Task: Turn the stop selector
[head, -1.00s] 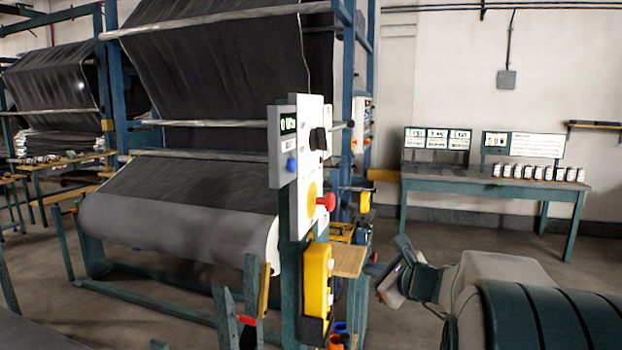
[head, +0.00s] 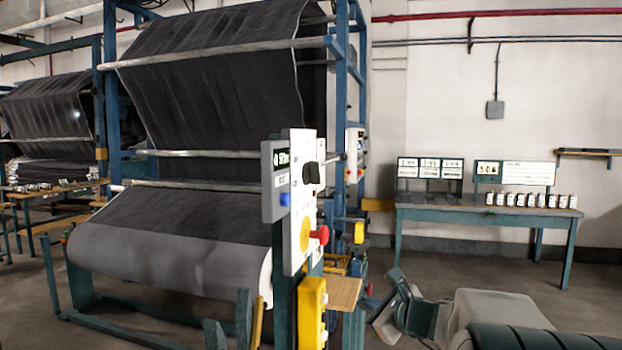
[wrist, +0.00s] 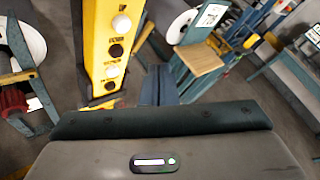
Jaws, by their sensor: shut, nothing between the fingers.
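A narrow white control panel (head: 300,225) stands upright in front of the roll machine in the head view. A black knob (head: 312,174), which looks like the selector, sits on its upper part. Below it is a red mushroom button (head: 320,235) on a yellow plate. Which way the knob points is too small to tell. My gripper (wrist: 158,76) is shut and empty in the wrist view. It also shows in the head view (head: 385,310), low and to the right of the panel, apart from it. The knob is not visible in the wrist view.
A yellow button box (head: 312,312) is below the panel; it also shows in the wrist view (wrist: 105,45). A wooden shelf (head: 343,293) juts out beside it. A large grey roll (head: 165,262) lies left. A table (head: 485,216) stands at the back wall, with floor before it.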

